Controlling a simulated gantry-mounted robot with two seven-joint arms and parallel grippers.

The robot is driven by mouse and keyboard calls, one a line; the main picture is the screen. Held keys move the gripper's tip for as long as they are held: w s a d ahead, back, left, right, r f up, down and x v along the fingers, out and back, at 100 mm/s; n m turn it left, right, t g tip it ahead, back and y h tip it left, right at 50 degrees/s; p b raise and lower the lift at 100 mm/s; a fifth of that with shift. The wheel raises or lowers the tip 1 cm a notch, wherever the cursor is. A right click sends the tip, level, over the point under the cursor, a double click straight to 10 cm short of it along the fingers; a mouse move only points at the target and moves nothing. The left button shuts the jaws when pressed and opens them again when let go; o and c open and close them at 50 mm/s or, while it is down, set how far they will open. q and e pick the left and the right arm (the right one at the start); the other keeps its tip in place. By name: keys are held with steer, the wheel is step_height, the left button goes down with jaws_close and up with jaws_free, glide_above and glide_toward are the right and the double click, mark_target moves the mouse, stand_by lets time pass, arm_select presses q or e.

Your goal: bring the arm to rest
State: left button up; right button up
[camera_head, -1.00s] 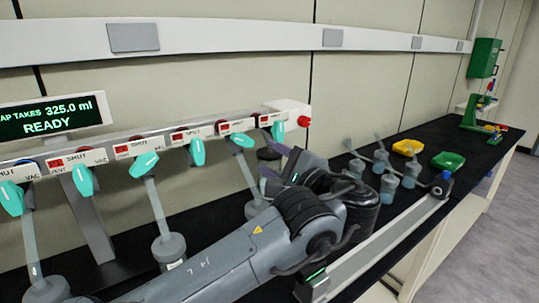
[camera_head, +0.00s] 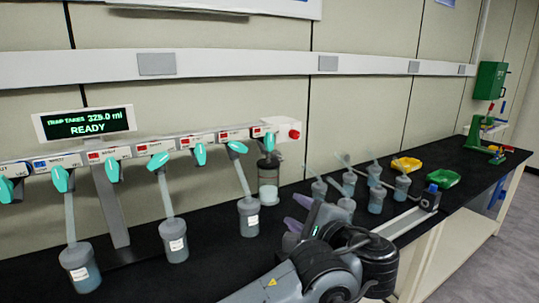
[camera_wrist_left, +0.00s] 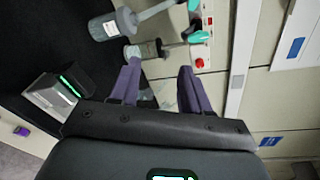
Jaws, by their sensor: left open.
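My left arm comes in at the bottom of the head view, and its gripper (camera_head: 297,218) is over the black bench, in front of the manifold's right end. In the left wrist view the two purple fingers of this gripper (camera_wrist_left: 160,85) stand apart with nothing held between them. Part of the gripper is hidden behind its own wrist in the head view. My right gripper is in neither view.
Flasks (camera_head: 175,240) hang from the manifold (camera_head: 140,150) with teal valves. Several loose flasks (camera_head: 376,200) stand right of the gripper. A yellow tray (camera_head: 406,165), a green tray (camera_head: 443,179) and a rail (camera_head: 400,222) lie farther right. The display (camera_head: 84,123) reads READY.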

arm_select(q)
steer(key=s+f+n+g+h+p, duration=0.1)
steer(key=s+f+g+h, duration=0.15)
steer(key=f, duration=0.55)
steer(key=s+f+n+g+h+p, duration=0.1)
steer(key=s+f+g+h, duration=0.15)
steer(key=f, duration=0.55)
steer(key=s+a+f+n+g+h+p, duration=0.25)
steer(key=s+a+f+n, duration=0.2)
steer(key=s+f, duration=0.45)
steer(key=s+a+f+n+g+p, duration=0.2)
steer(key=s+a+f+n, duration=0.3)
steer(key=s+a, duration=0.7)
steer(key=s+a+f+n+g+p, duration=0.2)
steer(key=s+a+f+n, duration=0.35)
steer(key=s+a, duration=0.55)
step_height(320, 180, up, 38)
steer(key=s+p, duration=0.1)
steer(key=p, duration=3.6)
steer(key=shift+a+m+p, duration=0.35)
steer(key=shift+m+p, duration=0.05)
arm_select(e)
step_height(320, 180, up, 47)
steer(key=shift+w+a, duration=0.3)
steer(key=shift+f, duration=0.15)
